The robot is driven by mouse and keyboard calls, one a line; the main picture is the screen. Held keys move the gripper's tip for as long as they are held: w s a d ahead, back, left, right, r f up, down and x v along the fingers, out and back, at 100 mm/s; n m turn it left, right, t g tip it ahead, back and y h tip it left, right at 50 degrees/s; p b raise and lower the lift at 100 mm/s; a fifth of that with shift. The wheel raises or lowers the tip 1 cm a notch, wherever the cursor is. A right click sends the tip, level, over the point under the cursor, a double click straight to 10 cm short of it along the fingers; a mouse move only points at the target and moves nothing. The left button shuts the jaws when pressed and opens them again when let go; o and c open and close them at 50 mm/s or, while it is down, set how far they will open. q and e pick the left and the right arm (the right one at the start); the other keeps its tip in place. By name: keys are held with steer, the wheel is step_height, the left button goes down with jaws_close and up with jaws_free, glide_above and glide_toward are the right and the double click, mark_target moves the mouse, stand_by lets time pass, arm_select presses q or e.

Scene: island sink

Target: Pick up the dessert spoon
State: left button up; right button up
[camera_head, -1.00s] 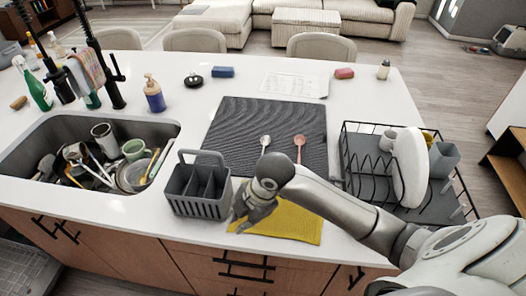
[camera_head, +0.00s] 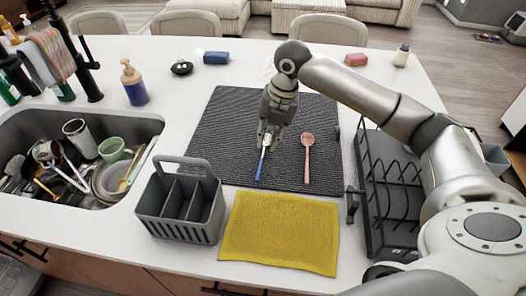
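A spoon with a blue handle (camera_head: 261,165) lies on the dark ribbed mat (camera_head: 215,140), its handle pointing to the near edge. My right gripper (camera_head: 269,140) is over its upper part, pointing down, with the fingers at the spoon's bowl end. The fingers hide much of the bowl, and I cannot tell whether they are closed on it. A pink spoon (camera_head: 308,150) lies on the mat just to the right, apart from the gripper. My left gripper is not in view.
A grey cutlery caddy (camera_head: 180,208) stands left of a yellow cloth (camera_head: 280,232) in front of the mat. A black dish rack (camera_head: 385,200) is at right, partly behind my arm. The sink (camera_head: 30,125) at left holds several dishes.

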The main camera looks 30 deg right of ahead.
mark_target(262, 160)
steer(key=f, duration=0.3)
steer(key=shift+w+a+f, duration=0.15)
steer(key=shift+a+f, duration=0.15)
steer(key=f+p, duration=0.1)
steer(key=f, duration=0.1)
steer(key=w+f+p, duration=0.1)
steer(key=f, duration=0.1)
steer(key=shift+a+f, duration=0.1)
steer(key=shift+f, duration=0.25)
steer(key=shift+w+f, duration=0.15)
steer(key=shift+f, duration=0.25)
steer(key=shift+c, duration=0.2)
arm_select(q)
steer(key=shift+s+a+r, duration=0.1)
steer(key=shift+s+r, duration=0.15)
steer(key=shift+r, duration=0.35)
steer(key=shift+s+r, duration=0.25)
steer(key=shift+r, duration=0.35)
arm_select(e)
jaws_close()
